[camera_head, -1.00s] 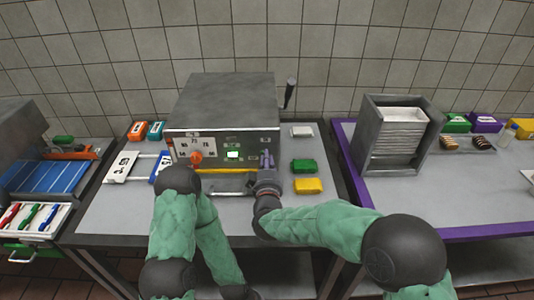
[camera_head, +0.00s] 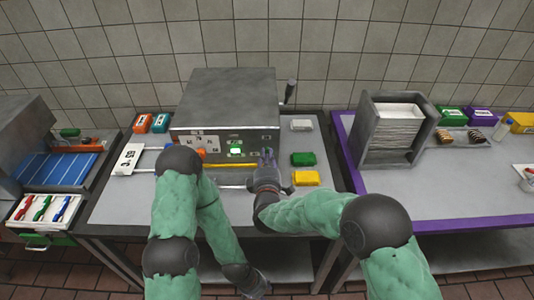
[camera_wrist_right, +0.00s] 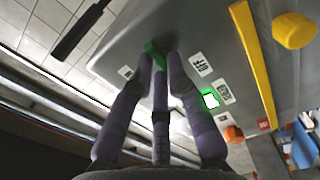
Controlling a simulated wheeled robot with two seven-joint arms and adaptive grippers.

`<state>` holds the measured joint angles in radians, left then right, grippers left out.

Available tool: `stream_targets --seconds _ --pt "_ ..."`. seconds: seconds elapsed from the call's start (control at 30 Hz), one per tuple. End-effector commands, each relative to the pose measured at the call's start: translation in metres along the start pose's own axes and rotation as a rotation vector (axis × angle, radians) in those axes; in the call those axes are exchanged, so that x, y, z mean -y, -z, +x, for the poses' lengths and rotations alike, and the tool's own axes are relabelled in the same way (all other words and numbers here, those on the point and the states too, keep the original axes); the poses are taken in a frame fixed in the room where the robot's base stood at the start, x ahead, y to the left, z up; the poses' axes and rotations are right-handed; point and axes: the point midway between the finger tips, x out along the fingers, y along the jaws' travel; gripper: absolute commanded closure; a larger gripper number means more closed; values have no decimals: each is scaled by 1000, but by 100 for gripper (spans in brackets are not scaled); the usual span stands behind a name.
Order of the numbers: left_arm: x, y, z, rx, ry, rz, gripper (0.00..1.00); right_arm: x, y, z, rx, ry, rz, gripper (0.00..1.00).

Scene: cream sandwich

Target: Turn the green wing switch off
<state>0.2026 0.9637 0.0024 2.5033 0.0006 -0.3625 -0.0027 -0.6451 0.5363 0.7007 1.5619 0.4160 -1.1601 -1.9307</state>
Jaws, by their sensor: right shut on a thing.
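The green wing switch (camera_wrist_right: 152,50) is on the grey machine (camera_head: 224,98), at the fingertips of my right gripper in the right wrist view. My right gripper (camera_wrist_right: 156,62) is shut on it, with the purple-grey fingers around the wing. Labels stand near it, one reading OFF (camera_wrist_right: 201,64). In the head view my right gripper (camera_head: 267,160) is at the right part of the machine's front and hides the switch. My left arm's dark end (camera_head: 245,279) hangs low in front of the table; its jaws cannot be made out.
Green (camera_head: 303,159) and yellow (camera_head: 306,178) blocks lie right of my gripper. A grey rack (camera_head: 420,138) stands on the right table.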

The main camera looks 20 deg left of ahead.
Motion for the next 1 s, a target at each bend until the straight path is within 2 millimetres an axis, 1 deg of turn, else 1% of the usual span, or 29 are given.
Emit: stream_targets --seconds 0.1,0.3,0.83,0.87,0.9,0.93,1.0 --pt "-2 0 -4 0 0 0 50 0 1 0 -2 2 -56 100" --pt "-2 0 -7 0 0 0 50 1 1 0 -2 2 -112 100" --pt "-3 0 -7 0 0 0 50 2 1 0 -2 2 -132 100" --pt "-3 0 -7 0 0 0 50 2 1 0 -2 3 -132 76" --pt "-3 0 -7 0 0 0 50 2 1 0 -2 3 -132 64" --pt "-3 0 -7 0 0 0 50 2 1 0 -2 3 -132 60" --pt "-3 0 -7 0 0 0 50 2 1 0 -2 2 -131 60"
